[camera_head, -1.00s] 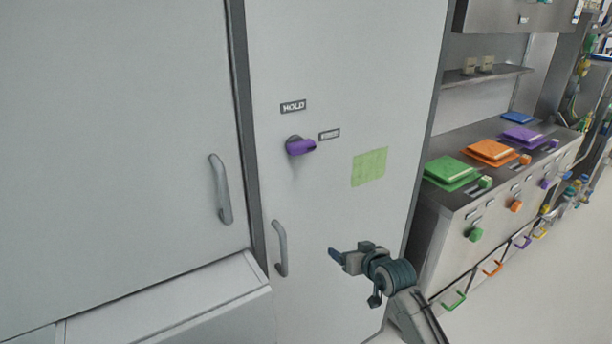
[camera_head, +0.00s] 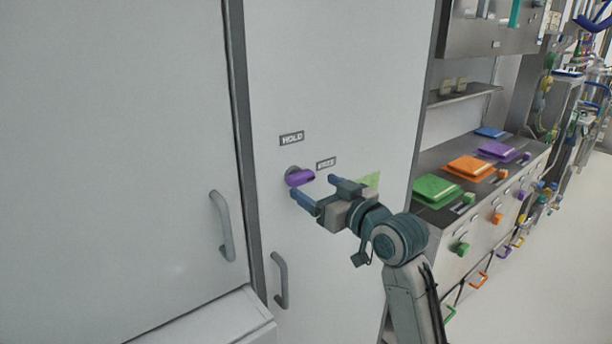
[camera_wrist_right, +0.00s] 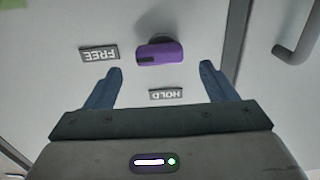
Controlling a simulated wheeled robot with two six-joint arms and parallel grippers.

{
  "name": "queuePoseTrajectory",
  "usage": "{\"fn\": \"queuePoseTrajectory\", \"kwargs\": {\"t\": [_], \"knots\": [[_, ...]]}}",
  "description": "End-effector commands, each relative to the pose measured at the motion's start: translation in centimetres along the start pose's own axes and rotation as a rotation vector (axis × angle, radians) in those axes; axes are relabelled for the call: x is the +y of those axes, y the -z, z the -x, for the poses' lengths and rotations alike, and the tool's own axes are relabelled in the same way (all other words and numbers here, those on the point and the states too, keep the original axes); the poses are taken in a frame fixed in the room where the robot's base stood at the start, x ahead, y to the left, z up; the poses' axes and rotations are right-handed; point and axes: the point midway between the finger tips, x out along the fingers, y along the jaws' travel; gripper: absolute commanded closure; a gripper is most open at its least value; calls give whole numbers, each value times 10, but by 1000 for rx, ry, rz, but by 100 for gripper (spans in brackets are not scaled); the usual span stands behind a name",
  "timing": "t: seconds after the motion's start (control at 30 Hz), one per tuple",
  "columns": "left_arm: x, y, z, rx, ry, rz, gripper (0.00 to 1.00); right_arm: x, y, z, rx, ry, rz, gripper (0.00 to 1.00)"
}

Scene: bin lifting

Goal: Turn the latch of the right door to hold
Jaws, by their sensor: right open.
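The purple latch (camera_head: 300,177) sticks out of the right door (camera_head: 340,60). Its handle points right, towards the FREE label (camera_head: 326,163). The HOLD label (camera_head: 292,138) is above the latch. In the right wrist view the latch (camera_wrist_right: 160,52) points left at the FREE label (camera_wrist_right: 100,53), and the HOLD label (camera_wrist_right: 166,94) is below it. My right gripper (camera_head: 312,186) is open and empty just in front of the latch. In the wrist view the latch lies between the lines of the two fingers, just beyond the fingertips. My left gripper is not in view.
The left door (camera_head: 120,130) has a grey handle (camera_head: 222,226); the right door has another grey handle (camera_head: 280,281). A green note (camera_head: 371,180) is partly behind my gripper. A counter (camera_head: 425,213) with coloured items stands at the right.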

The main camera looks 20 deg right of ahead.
Motion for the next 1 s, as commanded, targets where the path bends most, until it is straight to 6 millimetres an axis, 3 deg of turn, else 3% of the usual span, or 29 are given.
{"fn": "queuePoseTrajectory", "kwargs": {"t": [0.1,0.3,0.63,0.67,0.87,1.0], "knots": [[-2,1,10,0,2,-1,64,0,2,-22,-2,0,-5,22],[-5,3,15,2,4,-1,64,0,1,-42,-1,0,-2,22],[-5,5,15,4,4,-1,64,0,-1,-46,0,-1,1,22],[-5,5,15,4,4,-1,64,0,0,-46,0,-1,1,24],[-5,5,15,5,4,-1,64,0,-1,-46,-1,-1,0,63],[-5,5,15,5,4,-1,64,0,-1,-46,-1,-1,2,66]]}}
